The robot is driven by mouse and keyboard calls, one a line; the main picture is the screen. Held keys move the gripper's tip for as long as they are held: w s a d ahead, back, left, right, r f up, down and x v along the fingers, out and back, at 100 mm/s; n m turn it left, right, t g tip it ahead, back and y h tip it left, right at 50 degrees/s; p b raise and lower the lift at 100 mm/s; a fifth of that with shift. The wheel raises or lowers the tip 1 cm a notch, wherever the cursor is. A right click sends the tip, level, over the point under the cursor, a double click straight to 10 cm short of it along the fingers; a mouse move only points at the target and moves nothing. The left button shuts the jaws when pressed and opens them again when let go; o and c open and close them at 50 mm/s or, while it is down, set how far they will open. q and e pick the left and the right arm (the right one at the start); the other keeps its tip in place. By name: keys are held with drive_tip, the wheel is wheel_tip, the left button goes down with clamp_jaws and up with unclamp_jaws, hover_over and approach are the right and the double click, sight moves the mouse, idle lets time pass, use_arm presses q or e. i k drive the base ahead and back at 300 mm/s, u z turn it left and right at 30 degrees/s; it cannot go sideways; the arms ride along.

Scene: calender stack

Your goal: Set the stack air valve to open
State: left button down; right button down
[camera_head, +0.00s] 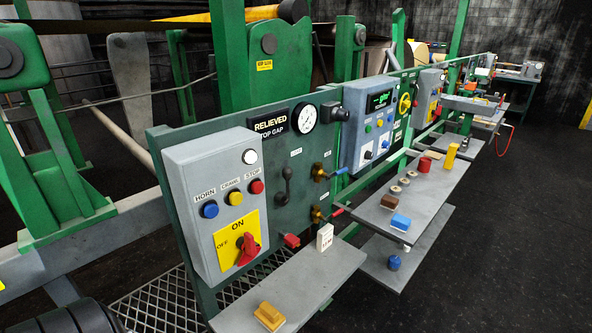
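Two small brass valves sit on the dark green panel (263,205) right of the grey control box. The upper valve (318,172) has a blue lever (334,173) pointing right. The lower valve (317,214) has a red lever (337,212) pointing right and slightly up. The small labels beside them are too small to read, so I cannot tell which one is the stack air valve. A black handle (285,185) hangs on the panel to their left, under a sign reading RELIEVED (271,123) and a round gauge (304,118). Neither of my grippers is in view.
The grey control box (184,170) carries buttons and a red rotary switch (248,249). Another shelf (425,201) holds small items. The dark floor at right is clear.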

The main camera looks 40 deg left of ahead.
sight(329, 176)
drive_tip(key=u, duration=0.9)
drive_tip(key=i, duration=0.8)
drive_tip(key=u, duration=0.95)
